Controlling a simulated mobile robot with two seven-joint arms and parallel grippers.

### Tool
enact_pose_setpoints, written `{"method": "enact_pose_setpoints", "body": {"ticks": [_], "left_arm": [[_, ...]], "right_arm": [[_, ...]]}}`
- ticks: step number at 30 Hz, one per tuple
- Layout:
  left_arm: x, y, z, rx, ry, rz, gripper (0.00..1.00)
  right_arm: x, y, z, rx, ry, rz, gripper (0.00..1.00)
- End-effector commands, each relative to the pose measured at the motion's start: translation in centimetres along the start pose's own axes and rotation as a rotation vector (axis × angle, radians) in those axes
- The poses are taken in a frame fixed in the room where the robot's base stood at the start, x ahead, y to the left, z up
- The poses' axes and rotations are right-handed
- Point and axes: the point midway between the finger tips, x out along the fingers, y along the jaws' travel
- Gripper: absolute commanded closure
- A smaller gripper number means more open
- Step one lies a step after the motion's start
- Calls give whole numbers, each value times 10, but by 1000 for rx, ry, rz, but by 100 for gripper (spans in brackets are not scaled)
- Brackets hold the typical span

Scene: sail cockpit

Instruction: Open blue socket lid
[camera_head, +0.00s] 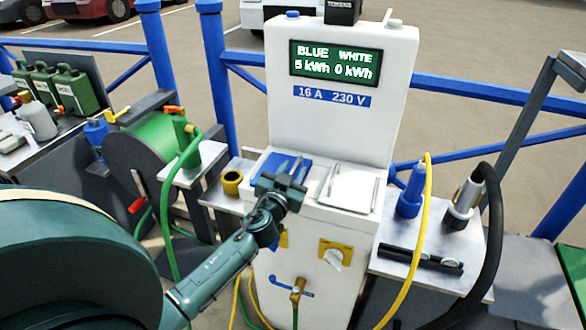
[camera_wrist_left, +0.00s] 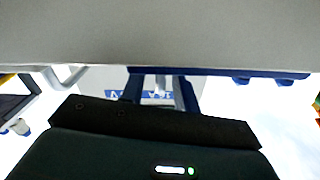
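The blue socket lid (camera_head: 270,163) lies closed-looking on the left of the white pedestal's ledge, partly hidden by my left gripper. The white socket lid (camera_head: 350,187) lies beside it on the right, down on the ledge. My left gripper (camera_head: 291,172) is at the right part of the blue lid, with its fingers apart and nothing visible between them. In the left wrist view the fingers (camera_wrist_left: 160,92) also show apart, with the upside-down blue label behind them. Whether a finger touches the lid I cannot tell. My right gripper is out of view.
The white pedestal (camera_head: 335,110) stands behind the ledge, with a display. A yellow cap (camera_head: 232,180) sits at left. A blue plug (camera_head: 411,190) with a yellow cable and a grey plug (camera_head: 465,198) with a black cable stand on the right shelf.

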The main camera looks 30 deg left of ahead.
Motion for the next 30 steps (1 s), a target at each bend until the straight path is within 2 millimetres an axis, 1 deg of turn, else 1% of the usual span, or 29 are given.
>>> {"method": "enact_pose_setpoints", "body": {"ticks": [3,11,22,30], "left_arm": [[5,0,0,0,0,1,69],[5,0,0,0,0,1,70],[5,0,0,0,0,0,100],[5,0,0,0,-1,0,100]], "right_arm": [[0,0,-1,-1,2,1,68],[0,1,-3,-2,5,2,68],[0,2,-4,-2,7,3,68],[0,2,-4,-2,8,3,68]]}}
